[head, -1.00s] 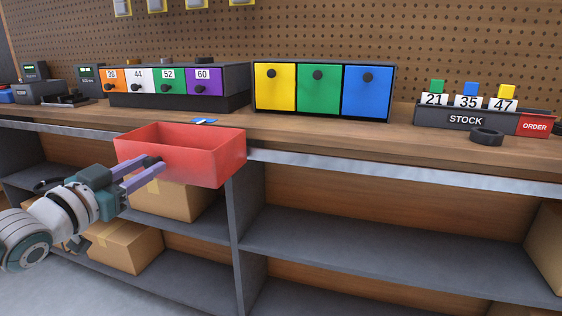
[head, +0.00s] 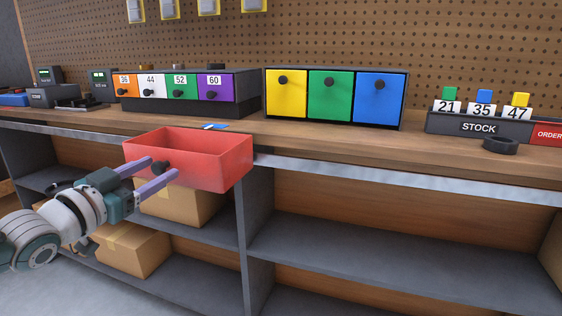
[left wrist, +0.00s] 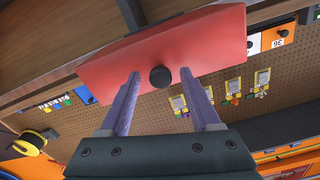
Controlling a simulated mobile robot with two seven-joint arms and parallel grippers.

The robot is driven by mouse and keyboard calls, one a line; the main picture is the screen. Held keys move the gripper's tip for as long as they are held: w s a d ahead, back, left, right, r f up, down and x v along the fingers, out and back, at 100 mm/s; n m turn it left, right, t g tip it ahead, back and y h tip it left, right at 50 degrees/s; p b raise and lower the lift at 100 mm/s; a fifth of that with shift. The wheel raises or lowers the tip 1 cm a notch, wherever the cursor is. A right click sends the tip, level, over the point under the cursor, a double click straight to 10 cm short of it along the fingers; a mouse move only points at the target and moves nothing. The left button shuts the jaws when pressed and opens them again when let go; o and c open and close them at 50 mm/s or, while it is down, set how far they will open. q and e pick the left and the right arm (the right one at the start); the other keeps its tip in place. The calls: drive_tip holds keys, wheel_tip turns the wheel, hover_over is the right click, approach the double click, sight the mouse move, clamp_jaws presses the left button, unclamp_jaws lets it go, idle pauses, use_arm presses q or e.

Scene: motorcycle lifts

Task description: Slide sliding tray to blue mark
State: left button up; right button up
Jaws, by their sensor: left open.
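The red sliding tray (head: 205,172) is an open box at the bench's front edge, jutting out over it. A dark round knob (head: 161,167) sits on its front face; the knob also shows in the left wrist view (left wrist: 160,76). The blue mark (head: 214,127) is a small patch on the benchtop just behind the tray, partly hidden by its back rim. My left gripper (head: 164,166) is open, its two purple fingers on either side of the knob with gaps between, close to the tray front. My right gripper is not in view.
Behind the tray stand a numbered drawer unit (head: 186,98) and a yellow, green and blue drawer cabinet (head: 335,95). A stock rack (head: 478,127) and a black ring (head: 500,146) are at the right. Cardboard boxes (head: 133,250) sit on the shelves below.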

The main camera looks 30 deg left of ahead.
use_arm(q)
drive_tip(key=shift+s+d, duration=0.1)
drive_tip(key=shift+s, duration=0.15)
drive_tip(key=p+v, duration=0.3)
drive_tip(key=v, duration=0.6)
drive_tip(key=shift+s, duration=0.25)
